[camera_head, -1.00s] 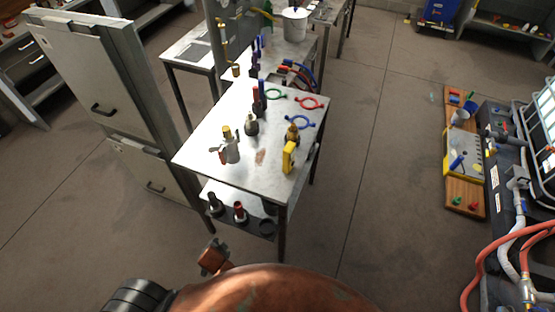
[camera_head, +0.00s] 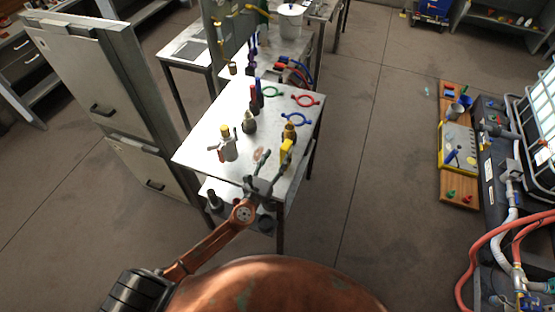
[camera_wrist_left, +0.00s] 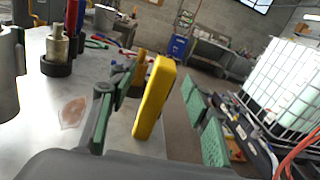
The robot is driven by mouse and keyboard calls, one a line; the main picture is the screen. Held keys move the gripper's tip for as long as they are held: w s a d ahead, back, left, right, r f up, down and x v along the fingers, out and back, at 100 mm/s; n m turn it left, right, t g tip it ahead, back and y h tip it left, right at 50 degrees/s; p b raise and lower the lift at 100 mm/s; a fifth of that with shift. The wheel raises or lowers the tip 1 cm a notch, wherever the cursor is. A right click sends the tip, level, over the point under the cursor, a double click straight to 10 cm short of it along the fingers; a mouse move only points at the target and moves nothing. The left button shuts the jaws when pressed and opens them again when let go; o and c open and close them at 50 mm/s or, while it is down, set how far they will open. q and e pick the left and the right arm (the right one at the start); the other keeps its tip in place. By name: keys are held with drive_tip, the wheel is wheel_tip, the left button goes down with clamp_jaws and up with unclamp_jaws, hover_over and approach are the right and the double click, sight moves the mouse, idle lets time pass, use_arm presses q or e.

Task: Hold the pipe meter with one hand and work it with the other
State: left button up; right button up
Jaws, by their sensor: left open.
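The pipe meter, as I take it, is a yellow block-like device (camera_head: 287,147) near the right edge of the metal table, with a brass-coloured part behind it. In the left wrist view the yellow body (camera_wrist_left: 155,98) stands upright and appears between the two green-padded fingers. My left gripper (camera_head: 272,168) is open, reaching over the table's near edge, just in front of the meter. Its fingers cover the meter's lower part in the head view. I cannot tell whether either finger touches it. My right gripper is not in view.
The metal table (camera_head: 205,137) also bears a grey fitting with a yellow top (camera_head: 228,147), a dark-based fitting (camera_head: 249,122) and coloured rings (camera_head: 305,100). A grey cabinet (camera_head: 100,90) stands left. Open floor (camera_head: 375,170) lies right of the table.

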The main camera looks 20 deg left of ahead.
sight(287, 144)
use_arm(q)
drive_tip(key=shift+w+d+f+m+h, duration=0.2)
drive_tip(key=shift+w+d+m+h, duration=0.1)
drive_tip(key=shift+d+m+h, duration=0.15)
drive_tip(key=shift+w+d, duration=0.1)
drive_tip(key=shift+w, duration=0.2)
drive_tip(key=w, duration=0.6)
drive_tip(key=shift+w+d, duration=0.4)
drive_tip(key=shift+c, duration=0.7)
clamp_jaws()
